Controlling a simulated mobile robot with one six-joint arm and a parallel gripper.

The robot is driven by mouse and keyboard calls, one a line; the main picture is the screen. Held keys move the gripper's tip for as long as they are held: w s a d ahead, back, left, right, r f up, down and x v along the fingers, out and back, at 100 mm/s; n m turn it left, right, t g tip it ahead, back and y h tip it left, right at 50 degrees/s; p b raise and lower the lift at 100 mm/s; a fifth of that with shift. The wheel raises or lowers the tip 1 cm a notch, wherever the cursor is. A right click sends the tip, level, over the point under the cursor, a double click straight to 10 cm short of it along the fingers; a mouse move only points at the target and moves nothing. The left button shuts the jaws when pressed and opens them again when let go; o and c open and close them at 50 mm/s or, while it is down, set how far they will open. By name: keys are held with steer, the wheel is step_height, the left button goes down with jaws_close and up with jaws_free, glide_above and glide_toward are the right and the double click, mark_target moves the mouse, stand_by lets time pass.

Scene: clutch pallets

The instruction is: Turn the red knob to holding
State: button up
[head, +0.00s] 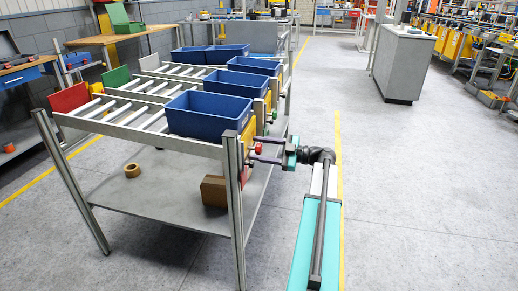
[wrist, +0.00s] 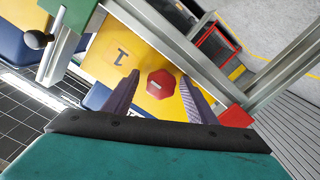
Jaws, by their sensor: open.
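The red knob (wrist: 160,82) is an angular red cap on a yellow panel (wrist: 112,68) in the wrist view. A short light mark lies across its middle. In the head view the red knob (head: 258,149) shows at the near end of the front roller lane. My gripper (head: 256,147) points at the panel with its two dark fingers apart. In the wrist view the fingertips stand on either side of the knob, with a gap on each side. Whether the tips reach knob depth I cannot tell.
A blue bin (head: 208,113) sits on the front roller lane. A metal post (head: 233,200) stands left of my gripper. A black ball-ended lever (wrist: 38,39) is at upper left in the wrist view. A green knob (head: 274,115) is farther back.

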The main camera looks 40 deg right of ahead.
steer(key=v, duration=1.3)
steer(key=shift+s+p, duration=0.2)
steer(key=shift+p, duration=0.25)
steer(key=shift+s+d, duration=0.1)
steer(key=shift+d, duration=0.05)
